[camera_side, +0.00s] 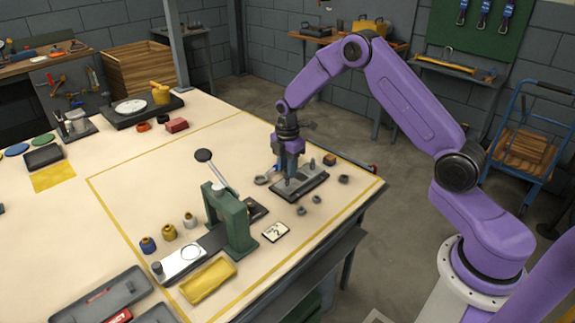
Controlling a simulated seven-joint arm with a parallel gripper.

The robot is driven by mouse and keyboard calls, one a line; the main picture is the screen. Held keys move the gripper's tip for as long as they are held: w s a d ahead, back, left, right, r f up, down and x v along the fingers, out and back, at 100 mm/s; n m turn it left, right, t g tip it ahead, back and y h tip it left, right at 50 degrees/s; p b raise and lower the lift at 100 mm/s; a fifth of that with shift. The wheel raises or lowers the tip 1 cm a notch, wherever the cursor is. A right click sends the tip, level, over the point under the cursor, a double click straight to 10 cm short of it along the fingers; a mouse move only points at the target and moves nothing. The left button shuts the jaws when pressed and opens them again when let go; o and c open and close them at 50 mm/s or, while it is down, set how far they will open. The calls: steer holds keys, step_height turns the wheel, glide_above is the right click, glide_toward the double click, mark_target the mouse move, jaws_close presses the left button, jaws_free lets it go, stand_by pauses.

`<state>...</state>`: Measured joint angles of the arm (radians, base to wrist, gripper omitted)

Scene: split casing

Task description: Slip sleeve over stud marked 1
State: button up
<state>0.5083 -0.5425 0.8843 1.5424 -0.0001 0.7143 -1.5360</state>
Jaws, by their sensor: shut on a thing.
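My gripper (289,178) points straight down over a dark plate (311,186) near the right edge of the table. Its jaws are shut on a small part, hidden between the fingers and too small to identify. The plate has a grey raised body, and a small upright post (311,164) shows right of the gripper. I cannot read any stud's mark, or tell whether the held part touches a stud. Small grey ring-like parts lie in front and to the right of the plate, one here (301,211) and another here (343,179).
A green press (230,220) with a raised lever stands left of the plate. A card marked 2 (276,231) lies before it. A yellow tray (207,280) and several small capped pieces (169,232) are farther left. A brown block (329,159) sits behind the plate.

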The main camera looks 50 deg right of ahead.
mark_target(287, 186)
steer(key=shift+f, duration=2)
steer(key=o, duration=1.1)
steer(key=shift+r, duration=4.7)
